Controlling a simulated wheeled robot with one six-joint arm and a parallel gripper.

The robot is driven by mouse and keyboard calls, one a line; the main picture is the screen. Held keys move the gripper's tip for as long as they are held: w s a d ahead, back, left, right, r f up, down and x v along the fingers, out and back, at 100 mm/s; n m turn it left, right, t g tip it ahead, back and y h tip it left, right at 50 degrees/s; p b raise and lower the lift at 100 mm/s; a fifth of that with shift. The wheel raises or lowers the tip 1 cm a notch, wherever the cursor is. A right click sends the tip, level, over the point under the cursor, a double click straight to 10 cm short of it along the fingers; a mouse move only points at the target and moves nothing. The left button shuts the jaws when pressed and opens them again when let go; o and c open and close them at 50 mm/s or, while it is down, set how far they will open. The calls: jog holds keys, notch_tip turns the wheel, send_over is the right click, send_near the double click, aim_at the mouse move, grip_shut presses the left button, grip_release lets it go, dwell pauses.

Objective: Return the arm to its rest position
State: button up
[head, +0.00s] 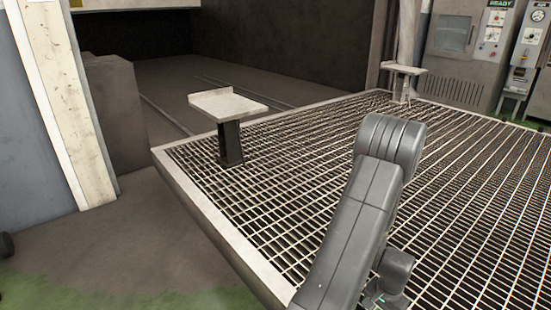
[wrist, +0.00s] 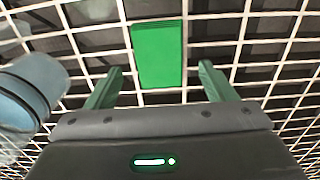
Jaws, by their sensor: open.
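My arm shows in the head view, its grey links raised over the metal grating (head: 290,150). My gripper (wrist: 160,72) shows in the wrist view, with two green fingers spread wide apart. Nothing is seen held between the fingers. A flat green rectangle (wrist: 157,53) appears beyond the fingertips, against the white bars of the grating; I cannot tell how far it is or whether it lies on the bars. The gripper fingers are not clearly visible in the head view.
A flat-topped stand (head: 228,104) rises at the grating's left corner. Another small stand (head: 403,70) is at the far edge. Control cabinets (head: 466,45) stand at the back right. A pale pillar (head: 65,110) is at the left. Open floor (head: 120,235) lies left of the grating.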

notch_tip(320, 180, up, 9)
jog(key=p, duration=0.3)
notch_tip(320, 180, down, 13)
jog(key=b, duration=0.5)
jog(key=shift+f, duration=0.15)
notch_tip(320, 180, up, 12)
jog(key=f+p, duration=0.1)
jog(key=p, duration=0.3)
jog(key=w+a+r+n+p, duration=0.3)
jog(key=w+a+r+p, duration=0.1)
jog(key=a+p, duration=0.4)
jog(key=w+a+r+n+p, duration=0.3)
jog(key=a+p, duration=0.6)
jog(key=a, duration=0.3)
jog(key=w+a+r+n+p, duration=0.4)
jog(key=w+a+r+p, duration=0.1)
jog(key=a+p, duration=0.4)
jog(key=shift+w+a+r, duration=0.15)
jog(key=shift+w+a, duration=0.35)
jog(key=shift+a, duration=0.1)
jog(key=shift+r, duration=0.1)
